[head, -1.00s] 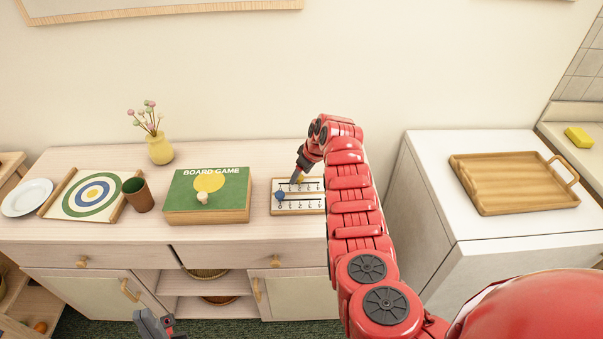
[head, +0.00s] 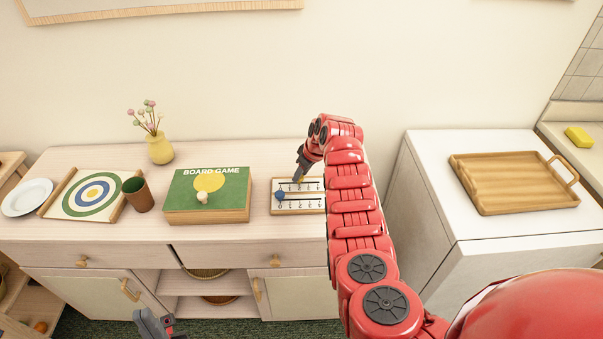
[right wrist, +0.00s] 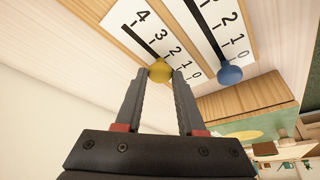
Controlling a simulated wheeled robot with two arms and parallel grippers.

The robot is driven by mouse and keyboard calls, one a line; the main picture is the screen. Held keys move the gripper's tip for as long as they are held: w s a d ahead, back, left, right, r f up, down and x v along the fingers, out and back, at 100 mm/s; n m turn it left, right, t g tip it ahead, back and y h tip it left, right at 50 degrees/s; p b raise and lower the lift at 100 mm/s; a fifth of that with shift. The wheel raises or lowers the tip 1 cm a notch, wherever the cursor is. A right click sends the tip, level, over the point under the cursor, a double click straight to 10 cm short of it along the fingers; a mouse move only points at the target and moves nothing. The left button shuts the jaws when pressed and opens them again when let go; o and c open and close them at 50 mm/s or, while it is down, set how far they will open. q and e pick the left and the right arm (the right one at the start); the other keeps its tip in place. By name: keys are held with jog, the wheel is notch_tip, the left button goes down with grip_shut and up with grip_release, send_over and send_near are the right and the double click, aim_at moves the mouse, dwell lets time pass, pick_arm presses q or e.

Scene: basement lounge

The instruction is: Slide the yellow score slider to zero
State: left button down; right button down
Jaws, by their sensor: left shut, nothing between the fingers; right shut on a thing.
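The score board (head: 274,208) lies on the sideboard, with two slotted number rows. The yellow score slider (right wrist: 160,71) shows in the right wrist view between the fingertips of my right gripper (right wrist: 166,74), which is shut on it. It sits on the upper row, off the 4 end; its exact number is hard to tell. In the head view my right gripper (head: 299,176) mostly covers it. The blue slider (head: 280,196) stands at 0 on the lower row, also seen in the right wrist view (right wrist: 231,74). My left gripper (head: 158,325) is shut and empty, low before the cabinet.
A green board game box (head: 180,205) stands left of the score board, with a brown cup (head: 138,195) and a target board (head: 62,208) further left. A yellow vase (head: 159,148) stands behind. A wooden tray (head: 510,180) lies on the white cabinet at right.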

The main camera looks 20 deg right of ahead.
dwell(0.7)
jog(key=shift+a, duration=0.2)
jog(key=b, duration=0.4)
send_over(277, 182)
jog(key=s+d, duration=0.1)
jog(key=s, duration=0.1)
jog(key=shift+d+f, duration=0.1)
jog(key=shift+d, duration=0.05)
jog(key=shift+a, duration=0.2)
jog(key=shift+p, duration=0.3)
jog(key=c, duration=0.5)
grip_release()
jog(key=shift+w+a, duration=0.1)
